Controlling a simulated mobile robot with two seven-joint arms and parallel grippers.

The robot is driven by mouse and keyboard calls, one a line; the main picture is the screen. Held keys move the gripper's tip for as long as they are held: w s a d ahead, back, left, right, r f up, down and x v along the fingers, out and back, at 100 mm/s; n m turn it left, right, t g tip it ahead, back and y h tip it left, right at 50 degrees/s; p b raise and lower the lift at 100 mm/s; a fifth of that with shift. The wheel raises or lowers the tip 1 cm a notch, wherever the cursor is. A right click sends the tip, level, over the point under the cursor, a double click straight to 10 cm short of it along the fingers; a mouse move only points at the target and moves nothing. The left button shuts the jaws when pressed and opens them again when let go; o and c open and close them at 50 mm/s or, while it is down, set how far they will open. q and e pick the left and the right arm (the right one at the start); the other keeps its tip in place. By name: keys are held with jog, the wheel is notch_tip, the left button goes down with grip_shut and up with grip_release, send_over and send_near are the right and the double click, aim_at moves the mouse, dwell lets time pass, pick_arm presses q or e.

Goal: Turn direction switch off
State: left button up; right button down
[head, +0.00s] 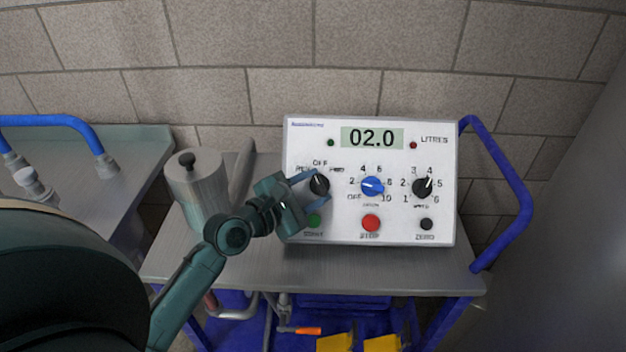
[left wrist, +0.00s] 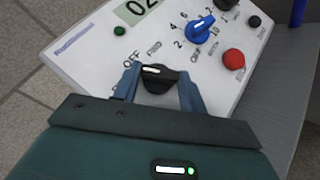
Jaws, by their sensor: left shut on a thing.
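The direction switch is a black knob (head: 319,185) at the left of a white control panel (head: 300,139), under the labels REV, OFF and FWD. It also shows in the left wrist view (left wrist: 160,81). Its white mark points to the upper left there, near OFF; I cannot tell its exact setting. My left gripper (head: 318,189) reaches in from the left. In the left wrist view my left gripper (left wrist: 160,84) has one finger on each side of the knob and is shut on it. My right gripper is not in view.
A blue knob (head: 372,186) and another black knob (head: 422,187) sit to the right. Below are a green button (head: 313,220), a red button (head: 370,223) and a black button (head: 426,224). A grey cylinder (head: 196,196) stands left of the panel on the cart (head: 380,273). The display reads 02.0.

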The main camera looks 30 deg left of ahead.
pick_arm(q)
jog(key=shift+a+r+m+g+h+p, duration=0.1)
jog(key=shift+r+m+g+h+p, duration=0.3)
jog(key=shift+m, duration=0.2)
jog(key=shift+w+m+g+p, duration=0.1)
jog(key=shift+m+g+p, duration=0.5)
jog(key=shift+m+p, duration=0.35)
jog(key=m+g+h+p, duration=0.1)
jog(key=m+g+p, duration=0.1)
jog(key=shift+a+p, duration=0.1)
jog(key=shift+p, duration=0.2)
jog(key=shift+m+g+p, duration=0.3)
jog(key=shift+m, duration=0.05)
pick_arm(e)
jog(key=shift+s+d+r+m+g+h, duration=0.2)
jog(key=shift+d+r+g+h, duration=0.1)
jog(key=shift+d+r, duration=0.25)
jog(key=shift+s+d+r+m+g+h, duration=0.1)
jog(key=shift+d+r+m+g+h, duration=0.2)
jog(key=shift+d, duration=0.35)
pick_arm(q)
jog(key=shift+w, duration=0.1)
jog(key=shift+f, duration=0.1)
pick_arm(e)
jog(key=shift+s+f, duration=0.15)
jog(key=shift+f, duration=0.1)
pick_arm(q)
jog(key=o, duration=1)
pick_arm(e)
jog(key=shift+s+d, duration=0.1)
